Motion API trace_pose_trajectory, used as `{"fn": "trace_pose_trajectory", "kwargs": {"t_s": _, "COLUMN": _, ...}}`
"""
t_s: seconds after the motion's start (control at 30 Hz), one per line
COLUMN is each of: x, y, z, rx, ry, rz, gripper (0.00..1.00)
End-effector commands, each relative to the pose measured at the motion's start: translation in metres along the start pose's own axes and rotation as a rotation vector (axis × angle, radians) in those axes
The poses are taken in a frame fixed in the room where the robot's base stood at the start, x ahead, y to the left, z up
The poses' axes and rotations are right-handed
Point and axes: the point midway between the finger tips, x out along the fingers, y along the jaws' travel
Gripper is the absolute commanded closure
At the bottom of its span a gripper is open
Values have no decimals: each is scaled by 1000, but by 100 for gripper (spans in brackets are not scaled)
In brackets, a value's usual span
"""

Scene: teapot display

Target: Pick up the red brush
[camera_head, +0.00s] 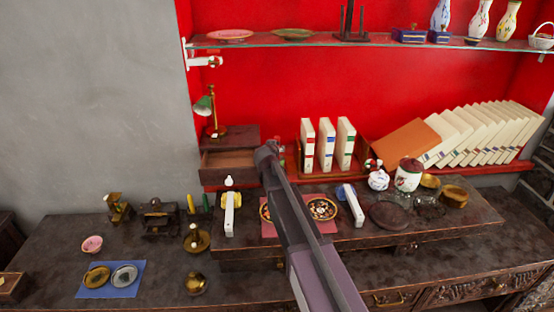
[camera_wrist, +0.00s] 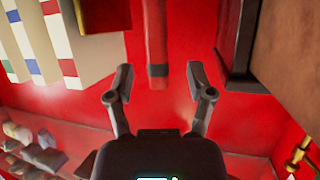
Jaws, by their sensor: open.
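In the wrist view a long dark red object (camera_wrist: 154,35) with a dark band near its lower end stands out against the red wall; it looks like the red brush. Its upper end runs out of the picture. My gripper (camera_wrist: 161,80) is open, with one finger on each side of the line of this object.
White books (camera_head: 326,145) stand close by, to the right of my arm in the head view. A wooden drawer box (camera_head: 230,160) is to its left. A glass shelf (camera_head: 370,42) runs above. Plates, a white jar (camera_head: 408,175) and brass pieces crowd the table below.

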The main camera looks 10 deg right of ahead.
Motion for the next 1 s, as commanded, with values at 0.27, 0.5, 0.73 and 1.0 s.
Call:
{"fn": "trace_pose_trajectory", "kwargs": {"t_s": 0.27, "x": 34, "y": 2, "z": 3, "rx": -1, "ry": 0, "rz": 1, "gripper": 31}}
{"fn": "trace_pose_trajectory", "kwargs": {"t_s": 0.5, "x": 46, "y": 3, "z": 2, "rx": 0, "ry": 0, "rz": 0, "gripper": 31}}
{"fn": "trace_pose_trajectory", "kwargs": {"t_s": 0.73, "x": 45, "y": 3, "z": 2, "rx": 0, "ry": 0, "rz": 0, "gripper": 31}}
{"fn": "trace_pose_trajectory", "kwargs": {"t_s": 1.0, "x": 45, "y": 3, "z": 2, "rx": 0, "ry": 0, "rz": 0, "gripper": 31}}
